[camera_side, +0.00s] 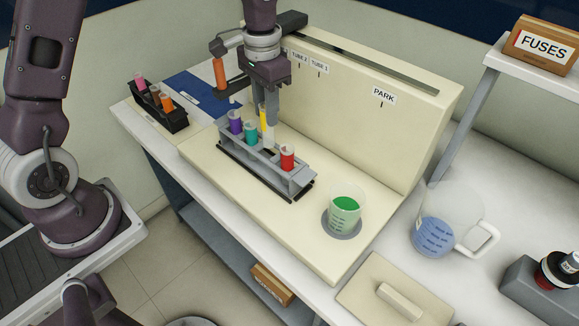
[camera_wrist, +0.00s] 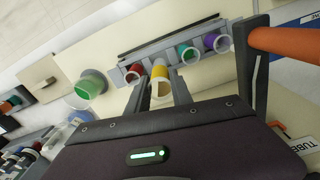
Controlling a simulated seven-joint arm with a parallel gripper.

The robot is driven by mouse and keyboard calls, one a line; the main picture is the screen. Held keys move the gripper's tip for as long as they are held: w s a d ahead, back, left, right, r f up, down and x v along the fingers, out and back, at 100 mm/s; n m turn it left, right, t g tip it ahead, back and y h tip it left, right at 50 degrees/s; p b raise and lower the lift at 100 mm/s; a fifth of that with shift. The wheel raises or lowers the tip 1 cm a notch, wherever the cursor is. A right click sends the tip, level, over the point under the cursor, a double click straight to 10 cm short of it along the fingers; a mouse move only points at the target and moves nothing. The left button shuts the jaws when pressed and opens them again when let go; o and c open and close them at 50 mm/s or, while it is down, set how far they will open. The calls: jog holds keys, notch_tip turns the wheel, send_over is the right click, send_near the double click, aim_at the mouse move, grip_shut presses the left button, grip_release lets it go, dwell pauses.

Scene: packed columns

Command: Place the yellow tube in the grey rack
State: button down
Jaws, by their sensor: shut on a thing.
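The yellow tube (camera_side: 264,119), with a pale lower part, hangs upright in my gripper (camera_side: 267,108). In the wrist view the yellow tube (camera_wrist: 160,73) sits between the two fingers of my gripper (camera_wrist: 160,84), which are shut on it. The grey rack (camera_side: 298,183) holds a purple tube (camera_side: 235,122), a teal tube (camera_side: 251,133) and a red tube (camera_side: 287,157). The yellow tube's lower end is close to the rack, at the gap between teal and red. I cannot tell whether it is inside a slot. The grey rack (camera_wrist: 205,68) also shows in the wrist view.
A black rack (camera_side: 172,119) with several tubes stands at the left. A beaker of green liquid (camera_side: 345,211) stands right of the grey rack. A raised panel rises behind.

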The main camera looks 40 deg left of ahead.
aim_at(268, 138)
notch_tip(268, 138, down, 8)
jog(key=shift+f, duration=0.1)
jog(key=c, duration=1.1)
grip_release()
